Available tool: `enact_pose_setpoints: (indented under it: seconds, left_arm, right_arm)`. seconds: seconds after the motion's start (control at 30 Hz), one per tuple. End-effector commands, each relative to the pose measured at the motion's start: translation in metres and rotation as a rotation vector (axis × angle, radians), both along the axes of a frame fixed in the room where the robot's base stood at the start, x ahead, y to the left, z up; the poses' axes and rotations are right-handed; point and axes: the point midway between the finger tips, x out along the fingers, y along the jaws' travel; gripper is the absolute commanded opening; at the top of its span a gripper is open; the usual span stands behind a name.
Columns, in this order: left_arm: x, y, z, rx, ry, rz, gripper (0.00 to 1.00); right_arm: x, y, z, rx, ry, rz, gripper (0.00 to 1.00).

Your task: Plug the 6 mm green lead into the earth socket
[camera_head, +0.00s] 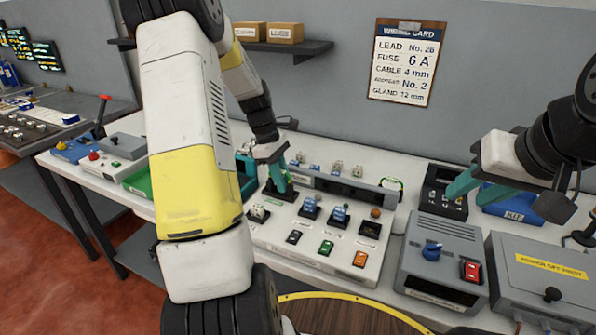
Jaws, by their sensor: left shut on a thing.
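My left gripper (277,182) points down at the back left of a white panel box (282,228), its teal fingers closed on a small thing. The fingers hide most of that thing, and I cannot tell whether it is the green lead. A dark mount shows just below the fingertips. A thin green loop (399,192) stands at the right end of the panel's back rail; its size cannot be read. I cannot pick out the earth socket, because the panel's labels are too small. My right gripper (482,192) is open over the right of the bench, its teal fingers apart.
Blue-topped parts (340,213) and an orange-brown knob (376,213) stand on the panel. A green tray (138,184) lies left. The wiring card (404,62) hangs behind.

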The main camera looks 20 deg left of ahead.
Motion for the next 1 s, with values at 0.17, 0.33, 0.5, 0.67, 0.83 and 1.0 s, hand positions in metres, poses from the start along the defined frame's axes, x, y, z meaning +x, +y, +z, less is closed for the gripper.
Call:
enact_pose_setpoints:
  seconds: [0.17,0.33,0.5,0.67,0.83,1.0]
  left_arm:
    - [0.0,0.0001,-0.0004,0.0,0.0,0.0,0.0]
    - [-0.0001,0.0,-0.0023,0.0,0.0,0.0,0.0]
    - [-0.0001,0.0002,-0.0044,0.0,0.0,0.0,0.0]
    - [-0.0001,0.0002,-0.0064,0.0,0.0,0.0,0.0]
    - [-0.0001,0.0002,-0.0072,0.0,-0.001,0.0,0.0]
    - [-0.0001,0.0002,-0.0071,0.0,0.0,0.0,0.0]
  right_arm:
    - [0.0,0.0,0.0,0.0,0.0,0.0,0.36]
    - [0.0,0.0,0.0,0.0,0.0,0.0,0.36]
    - [0.0,0.0,0.0,0.0,0.0,0.0,0.36]
    - [0.0,0.0,0.0,0.0,0.0,0.0,0.36]
    - [0.0,0.0,0.0,0.0,0.0,0.0,0.36]
    - [0.0,0.0,0.0,0.0,0.0,0.0,0.36]
